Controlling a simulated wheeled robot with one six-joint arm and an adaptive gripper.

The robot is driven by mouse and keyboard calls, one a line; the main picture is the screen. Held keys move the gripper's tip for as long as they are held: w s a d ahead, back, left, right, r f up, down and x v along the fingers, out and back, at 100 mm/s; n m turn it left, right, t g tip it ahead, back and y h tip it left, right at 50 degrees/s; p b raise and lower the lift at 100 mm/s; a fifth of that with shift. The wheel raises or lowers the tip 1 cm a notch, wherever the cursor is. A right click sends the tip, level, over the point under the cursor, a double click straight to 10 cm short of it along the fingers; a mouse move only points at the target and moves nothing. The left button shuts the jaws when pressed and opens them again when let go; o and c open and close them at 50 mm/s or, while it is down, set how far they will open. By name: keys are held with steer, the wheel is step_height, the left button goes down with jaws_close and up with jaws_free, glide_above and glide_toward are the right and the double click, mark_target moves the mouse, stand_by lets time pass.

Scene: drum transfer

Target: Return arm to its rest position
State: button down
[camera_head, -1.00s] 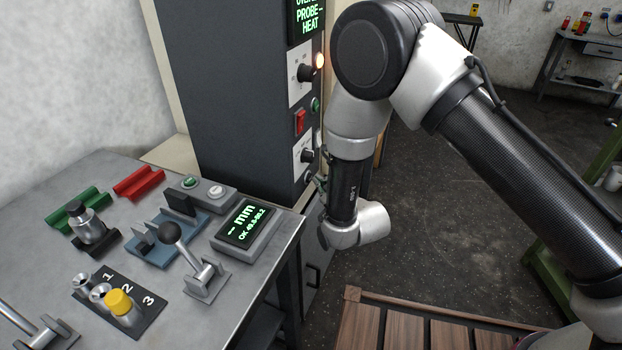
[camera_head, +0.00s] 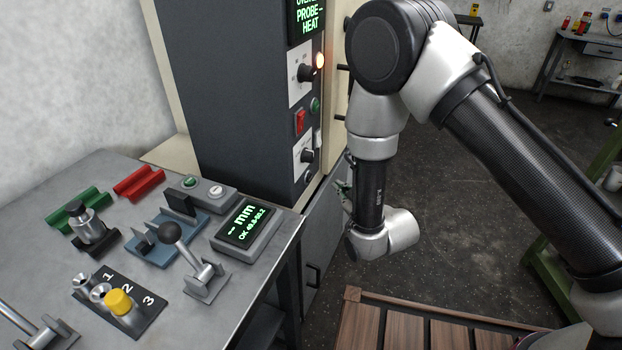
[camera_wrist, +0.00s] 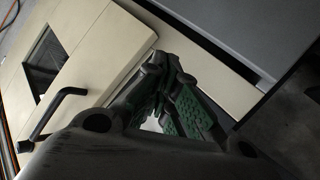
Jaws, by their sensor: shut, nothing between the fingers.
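My arm hangs bent in front of the dark grey machine cabinet (camera_head: 250,95) in the head view, to the right of its control panel. My gripper shows in the wrist view (camera_wrist: 160,65). Its green-padded fingers meet at the tips and hold nothing. In the head view, only a small part of the gripper shows beside the wrist, mostly hidden behind it. Beyond the fingertips, the wrist view shows a cream panel (camera_wrist: 105,50) with a black handle (camera_wrist: 48,115) and a small dark window (camera_wrist: 45,62).
A grey bench (camera_head: 60,185) at left holds a lever with a black ball (camera_head: 171,233), a display reading "-- mm" (camera_head: 245,222), a numbered plate with a yellow-capped piece (camera_head: 119,302), and red and green trays. Open floor (camera_head: 470,200) lies right of the cabinet.

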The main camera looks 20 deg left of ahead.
stand_by(0.6)
steer(key=s+d+f+m+g+h, duration=0.2)
steer(key=s+d+f+g+h, duration=0.4)
steer(key=s+d+f+g, duration=0.3)
steer(key=s+d+r+m+h, duration=0.1)
steer(key=s+d+r+m, duration=0.2)
steer(key=d+r, duration=0.9)
steer(key=s+d+r+m+t+h, duration=0.1)
steer(key=s+d+r+m, duration=0.3)
steer(key=s+d+r, duration=0.3)
steer(key=s+d+r+m+t+h, duration=0.1)
steer(key=s+d+r+m, duration=0.3)
steer(key=d+r, duration=1.4)
steer(key=v, duration=0.5)
steer(key=shift+w+r, duration=0.2)
steer(key=shift+w, duration=0.05)
steer(key=shift+a, duration=0.1)
